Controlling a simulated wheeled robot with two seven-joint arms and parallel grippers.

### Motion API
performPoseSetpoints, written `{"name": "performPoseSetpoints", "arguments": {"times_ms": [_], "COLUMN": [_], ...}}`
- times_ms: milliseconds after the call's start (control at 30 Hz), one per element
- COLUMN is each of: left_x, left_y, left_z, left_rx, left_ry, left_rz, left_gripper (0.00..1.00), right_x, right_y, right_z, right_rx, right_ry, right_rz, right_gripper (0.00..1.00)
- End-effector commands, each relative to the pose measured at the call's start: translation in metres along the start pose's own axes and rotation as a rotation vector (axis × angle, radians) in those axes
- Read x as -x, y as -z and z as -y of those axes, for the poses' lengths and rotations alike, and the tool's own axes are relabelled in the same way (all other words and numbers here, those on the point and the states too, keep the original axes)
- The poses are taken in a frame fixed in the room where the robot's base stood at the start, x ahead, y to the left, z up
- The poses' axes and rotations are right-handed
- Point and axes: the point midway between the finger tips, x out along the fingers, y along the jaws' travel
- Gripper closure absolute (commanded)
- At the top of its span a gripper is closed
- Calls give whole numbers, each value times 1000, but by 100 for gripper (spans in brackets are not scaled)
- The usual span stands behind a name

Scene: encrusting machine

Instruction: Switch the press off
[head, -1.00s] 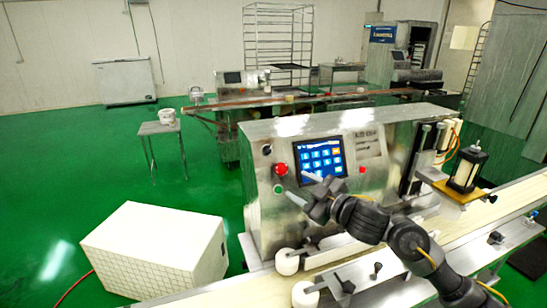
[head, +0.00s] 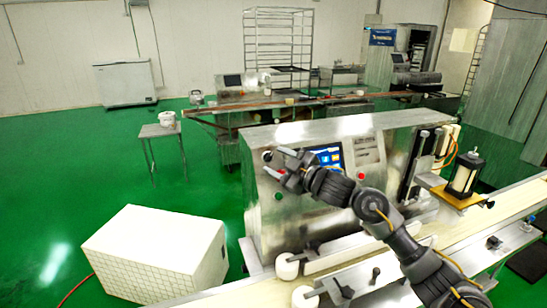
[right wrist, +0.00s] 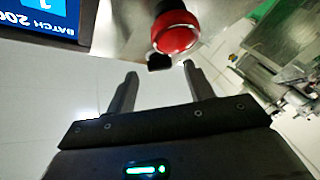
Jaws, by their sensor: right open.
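The press (head: 312,222) is a steel machine with a lit blue touchscreen (head: 328,156) on its front. A black knob (head: 267,156) sits near the panel's upper left corner. A red button (head: 281,171) below it is partly covered by my gripper in the head view. The right wrist view shows the red button (right wrist: 175,31) large, and a small black part (right wrist: 160,61), perhaps the knob, between the fingertips. My right gripper (head: 271,163) is open and empty in front of these controls; whether it touches them I cannot tell. It also shows in the right wrist view (right wrist: 160,70). My left gripper is out of view.
A green button (head: 278,196) is lower on the panel, and a small red one (head: 361,176) is right of the screen. A conveyor (head: 430,232) runs along the front. A white tiled box (head: 150,250) stands on the floor to the left.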

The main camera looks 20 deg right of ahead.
Motion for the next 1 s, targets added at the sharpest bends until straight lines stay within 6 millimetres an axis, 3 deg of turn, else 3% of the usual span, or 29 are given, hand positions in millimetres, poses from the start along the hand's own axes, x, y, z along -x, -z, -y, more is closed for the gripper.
{"name": "performPoseSetpoints", "arguments": {"times_ms": [200,500,833,1000], "left_x": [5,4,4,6], "left_y": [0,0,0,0], "left_z": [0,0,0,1], "left_rx": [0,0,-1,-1], "left_ry": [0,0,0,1], "left_rz": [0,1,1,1], "left_gripper": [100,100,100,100], "right_x": [-17,-18,-18,-18], "right_y": [0,0,0,1], "right_z": [0,0,0,1], "right_rx": [1,2,2,8], "right_ry": [1,0,1,6], "right_rz": [0,0,0,0], "right_gripper": [47,49,92,92]}}
